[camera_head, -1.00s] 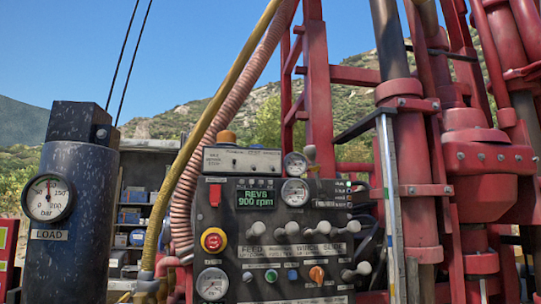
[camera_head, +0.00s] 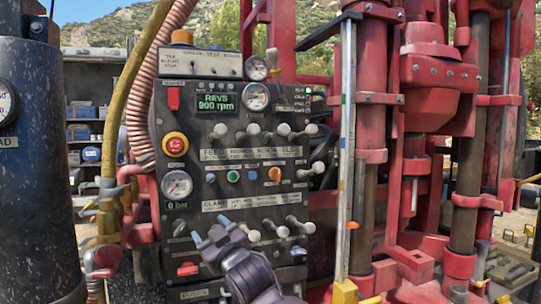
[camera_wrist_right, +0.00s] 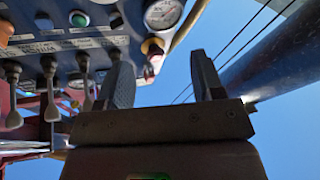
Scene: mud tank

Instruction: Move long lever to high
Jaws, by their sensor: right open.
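The dark control panel (camera_head: 235,150) faces me in the middle of the head view. White-knobbed levers stand on it in an upper row (camera_head: 284,130) and a lower row (camera_head: 282,231). A separate knobbed lever (camera_head: 272,55) stands at its top right edge. I cannot tell which one is the long lever. My right gripper (camera_head: 210,231) is raised in front of the panel's lower part, left of the lower levers. My left gripper is not in view.
A dark cylinder (camera_head: 40,170) stands at the left. Yellow and pink hoses (camera_head: 150,85) run beside the panel. Red rig columns (camera_head: 372,140) and a pale upright bar (camera_head: 347,150) stand close on the right. Red pipework (camera_head: 105,255) is at lower left.

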